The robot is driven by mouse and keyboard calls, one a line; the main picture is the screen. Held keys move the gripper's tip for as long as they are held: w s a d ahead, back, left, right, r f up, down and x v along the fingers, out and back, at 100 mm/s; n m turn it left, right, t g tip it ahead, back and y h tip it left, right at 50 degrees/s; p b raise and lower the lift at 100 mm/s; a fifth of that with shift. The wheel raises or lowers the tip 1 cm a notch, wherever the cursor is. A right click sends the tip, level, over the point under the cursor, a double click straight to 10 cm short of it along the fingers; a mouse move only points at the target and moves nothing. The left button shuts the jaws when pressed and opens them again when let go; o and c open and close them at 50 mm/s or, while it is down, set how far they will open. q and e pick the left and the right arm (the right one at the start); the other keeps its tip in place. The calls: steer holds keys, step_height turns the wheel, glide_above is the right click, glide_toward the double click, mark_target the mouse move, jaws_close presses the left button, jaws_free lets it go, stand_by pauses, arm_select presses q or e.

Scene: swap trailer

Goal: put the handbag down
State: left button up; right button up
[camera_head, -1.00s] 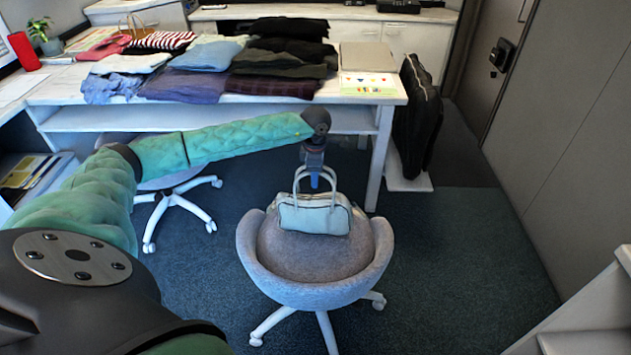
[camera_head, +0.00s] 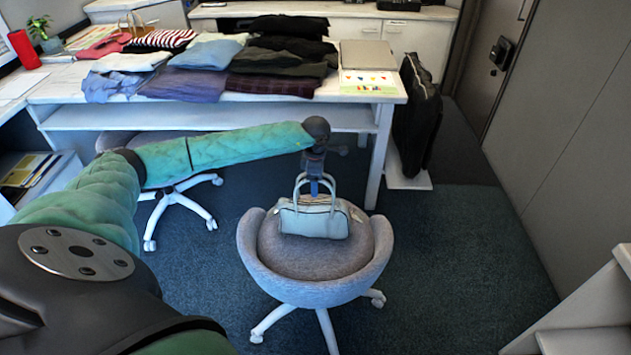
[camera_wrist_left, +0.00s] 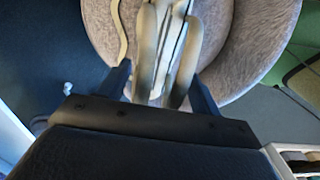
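The pale handbag (camera_head: 313,220) rests upright on the grey seat of the round chair (camera_head: 315,278). Its two handles stand up from its top. My left gripper (camera_head: 314,186) is at the handles, above the bag's body. In the left wrist view the handles (camera_wrist_left: 165,50) run between the two dark blue fingers of my left gripper (camera_wrist_left: 160,88). The fingers are spread, with a gap on either side of the handles. My right gripper is out of view.
A white desk (camera_head: 220,118) with folded clothes stands behind the chair. A black bag (camera_head: 417,118) leans at the desk's right end. Another wheeled chair (camera_head: 178,200) is under the desk. White steps (camera_head: 590,310) are at the lower right. Dark carpet (camera_head: 450,260) is clear right of the chair.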

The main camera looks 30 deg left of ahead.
arm_select(q)
step_height(320, 180, up, 12)
steer(key=b, duration=0.2)
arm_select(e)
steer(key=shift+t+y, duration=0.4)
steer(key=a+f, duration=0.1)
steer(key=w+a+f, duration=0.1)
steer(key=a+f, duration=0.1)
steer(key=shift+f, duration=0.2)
